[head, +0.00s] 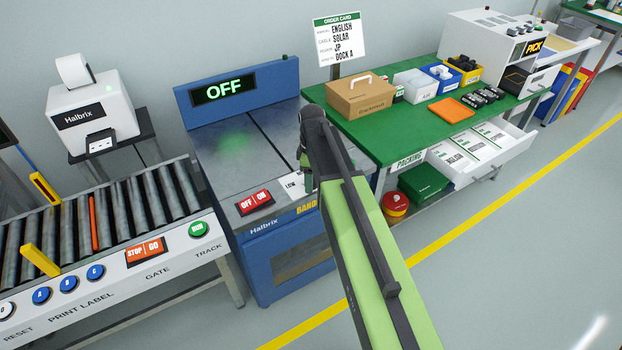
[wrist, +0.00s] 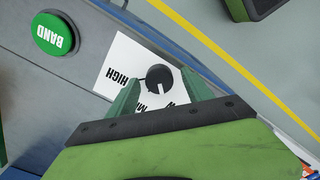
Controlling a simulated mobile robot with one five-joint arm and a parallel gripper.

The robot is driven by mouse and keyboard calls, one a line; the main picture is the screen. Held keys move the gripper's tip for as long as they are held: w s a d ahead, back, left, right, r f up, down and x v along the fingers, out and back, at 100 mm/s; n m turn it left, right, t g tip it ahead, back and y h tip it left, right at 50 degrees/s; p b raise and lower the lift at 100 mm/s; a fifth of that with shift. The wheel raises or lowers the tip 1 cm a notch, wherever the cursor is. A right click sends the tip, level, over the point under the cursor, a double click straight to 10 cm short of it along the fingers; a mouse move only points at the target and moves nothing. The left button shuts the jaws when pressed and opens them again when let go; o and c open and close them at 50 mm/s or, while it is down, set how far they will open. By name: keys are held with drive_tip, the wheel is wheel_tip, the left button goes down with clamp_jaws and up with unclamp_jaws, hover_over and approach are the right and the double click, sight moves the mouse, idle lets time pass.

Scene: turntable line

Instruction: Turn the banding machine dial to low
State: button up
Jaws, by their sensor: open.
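The blue banding machine (head: 285,240) stands at the centre of the head view, its display (head: 223,88) reading OFF. In the wrist view its black dial (wrist: 158,74) sits on a white label card (wrist: 117,65) with HIGH at the left. The dial's pale mark points down in the picture, towards lettering partly covered by my gripper. My gripper (wrist: 160,78) is open, with one green finger on each side of the dial; I cannot tell whether they touch it. In the head view the LOW end of the card (head: 291,184) shows, but my arm hides the dial.
A red OFF/ON switch (head: 254,202) is on the machine's front left. A green BAND button (wrist: 54,33) is near the dial. A roller conveyor (head: 120,215) stands left. The green packing table (head: 385,135), with a cardboard box (head: 360,97), stands right. The floor at right is clear.

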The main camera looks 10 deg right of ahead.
drive_tip(key=shift+r, duration=0.1)
wheel_tip(320, 180, up, 17)
drive_tip(key=p, duration=1.7)
drive_tip(key=shift+r, duration=0.1)
drive_tip(key=s+m, duration=1.2)
drive_tip(key=s, duration=0.2)
drive_tip(key=shift+s+a+m, duration=0.2)
drive_tip(key=shift+s+m, duration=0.1)
drive_tip(key=shift+m, duration=0.1)
